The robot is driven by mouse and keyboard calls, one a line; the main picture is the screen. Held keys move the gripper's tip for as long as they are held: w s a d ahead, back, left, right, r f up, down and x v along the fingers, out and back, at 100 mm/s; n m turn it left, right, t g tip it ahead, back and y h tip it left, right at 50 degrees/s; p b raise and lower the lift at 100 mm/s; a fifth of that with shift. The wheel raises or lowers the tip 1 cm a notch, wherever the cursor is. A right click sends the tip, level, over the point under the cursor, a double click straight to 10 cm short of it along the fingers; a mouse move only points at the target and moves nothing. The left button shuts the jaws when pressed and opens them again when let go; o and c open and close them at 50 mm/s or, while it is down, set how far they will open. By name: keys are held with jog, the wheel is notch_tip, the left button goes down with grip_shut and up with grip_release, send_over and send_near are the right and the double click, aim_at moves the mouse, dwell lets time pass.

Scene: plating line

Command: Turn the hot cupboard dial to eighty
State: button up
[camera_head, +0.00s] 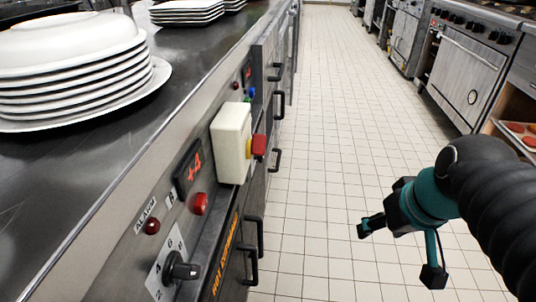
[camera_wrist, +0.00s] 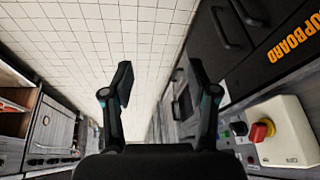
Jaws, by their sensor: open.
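The dial (camera_head: 181,268) is a dark knob on a pale scale plate, low on the hot cupboard's front panel (camera_head: 118,262) in the head view. A few digits show on the plate, but I cannot read the knob's setting clearly. The dial does not show in the wrist view. My gripper (camera_head: 399,253) is over the tiled aisle, well to the right of the dial and apart from the panel. Its two fingers are spread and empty, and they also show in the wrist view (camera_wrist: 161,84).
Black door handles (camera_head: 254,233) stick out. Stacked plates (camera_head: 85,85) stand on the counter. Ovens (camera_head: 465,75) line the right. The aisle floor is clear.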

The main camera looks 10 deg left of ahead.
jog(key=w+a+f+n+g+y+b, duration=0.1)
jog(key=w+a+n+g+y+b, duration=0.15)
jog(key=w+a+n, duration=0.4)
jog(key=w+a+n+g+y+b, duration=0.1)
jog(key=w+a+y, duration=0.2)
jog(key=w, duration=0.6)
jog(key=n+g+y+b, duration=0.2)
jog(key=n+y+b, duration=0.2)
jog(key=n+y, duration=0.3)
send_near(259, 157)
jog(key=a+f+n, duration=0.1)
jog(key=a+f, duration=0.2)
jog(key=a, duration=0.5)
jog(key=shift+w+f+h, duration=0.15)
jog(key=shift+w+h, duration=0.05)
jog(key=shift+h, duration=0.25)
jog(key=shift+n+t, duration=0.25)
grip_shut()
